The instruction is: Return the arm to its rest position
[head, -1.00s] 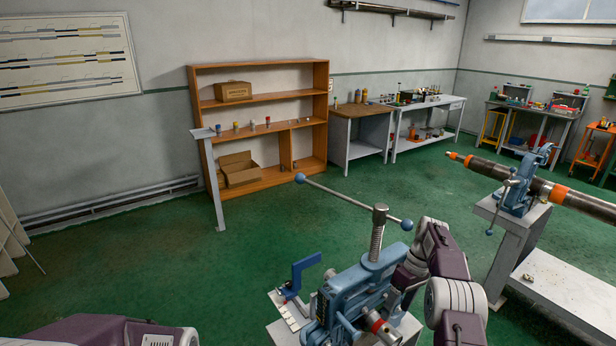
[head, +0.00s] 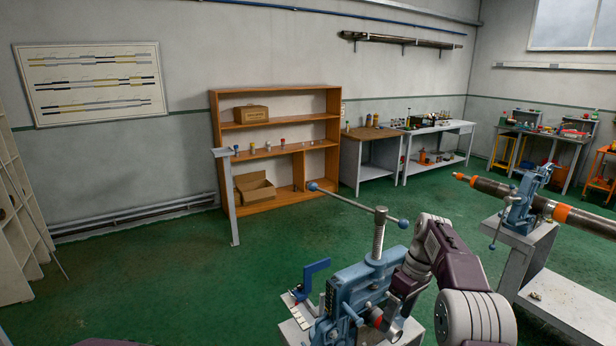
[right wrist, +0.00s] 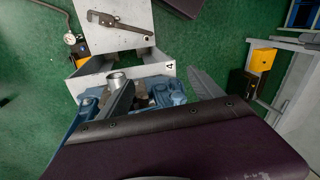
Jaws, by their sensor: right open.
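My right arm (head: 450,260) rises from the lower right of the head view, bends over, and reaches down beside the blue pipe vise (head: 350,300). Its gripper end is mostly hidden there behind the vise. In the right wrist view my right gripper (right wrist: 160,82) is open, its two grey fingers spread above blue vise parts (right wrist: 160,92). I cannot tell whether the fingers touch the vise. Nothing shows clearly held between them. My left gripper is out of view; only a sliver of purple shows at the bottom left of the head view.
The vise's long ball-ended handle (head: 350,202) sticks up close to my right arm. A second vise (head: 522,205) holding a long pipe (head: 570,215) stands at right. A wooden shelf (head: 277,122) is at the back. Green floor (head: 170,280) is clear at left.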

